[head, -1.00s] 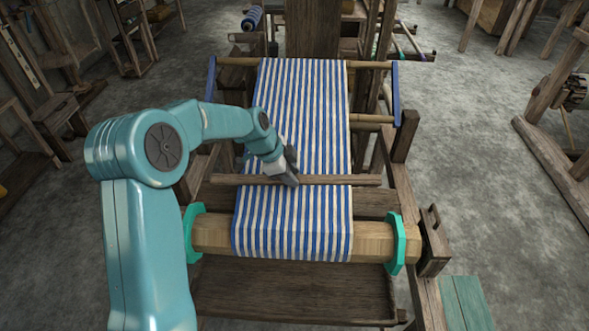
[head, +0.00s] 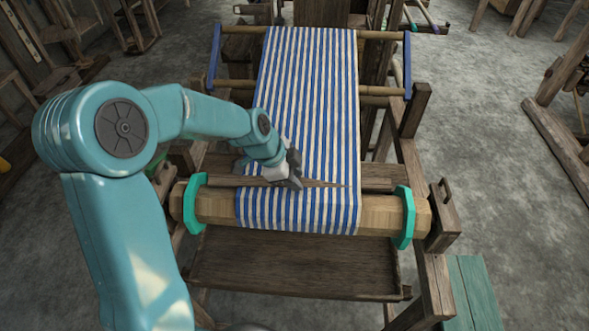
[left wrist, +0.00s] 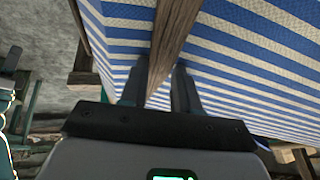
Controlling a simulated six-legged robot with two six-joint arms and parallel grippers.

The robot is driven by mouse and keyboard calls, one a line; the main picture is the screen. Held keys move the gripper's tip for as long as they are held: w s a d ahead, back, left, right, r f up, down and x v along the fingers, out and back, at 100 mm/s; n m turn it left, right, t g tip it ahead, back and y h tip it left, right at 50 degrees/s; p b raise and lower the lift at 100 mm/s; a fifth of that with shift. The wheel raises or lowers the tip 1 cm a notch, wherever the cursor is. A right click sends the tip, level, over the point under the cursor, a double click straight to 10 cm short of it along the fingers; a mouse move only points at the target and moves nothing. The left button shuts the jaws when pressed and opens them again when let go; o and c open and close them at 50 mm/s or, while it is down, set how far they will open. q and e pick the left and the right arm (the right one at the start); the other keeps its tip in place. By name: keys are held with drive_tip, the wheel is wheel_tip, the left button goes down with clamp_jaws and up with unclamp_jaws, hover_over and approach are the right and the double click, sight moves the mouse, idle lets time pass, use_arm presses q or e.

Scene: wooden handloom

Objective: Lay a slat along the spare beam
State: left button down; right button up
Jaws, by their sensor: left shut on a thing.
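A thin brown wooden slat (head: 322,183) lies crosswise over the blue-and-white striped cloth in the head view, close behind a thick pale wooden beam (head: 385,215) with green end discs. I cannot tell whether this is the spare beam. My left gripper (head: 293,180) is shut on the slat near its middle. In the left wrist view the slat (left wrist: 175,35) runs between the two dark fingers (left wrist: 168,88), with the striped cloth (left wrist: 240,60) behind it. Whether the slat touches the cloth or beam is unclear. My right gripper is out of view.
The loom's side post (head: 413,115) stands to the right, and a blue-ended crossbar (head: 385,35) is at the back. A wooden board (head: 295,265) lies below the beam. A green bench (head: 470,290) stands at the lower right. Grey floor is open further right.

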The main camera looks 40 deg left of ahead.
use_arm(q)
drive_tip(key=shift+s+d+f+b, duration=0.25)
drive_tip(key=shift+s+d+b, duration=0.25)
drive_tip(key=shift+s, duration=0.3)
drive_tip(key=shift+s+d+f+b, duration=0.2)
drive_tip(key=shift+s+d+b, duration=0.25)
drive_tip(key=shift+s, duration=0.3)
drive_tip(key=c, duration=0.7)
unclamp_jaws()
drive_tip(key=shift+c, duration=0.2)
drive_tip(key=v, duration=1.6)
drive_tip(key=shift+p, duration=0.3)
drive_tip(key=shift+s+r, duration=0.1)
drive_tip(key=shift+s, duration=0.1)
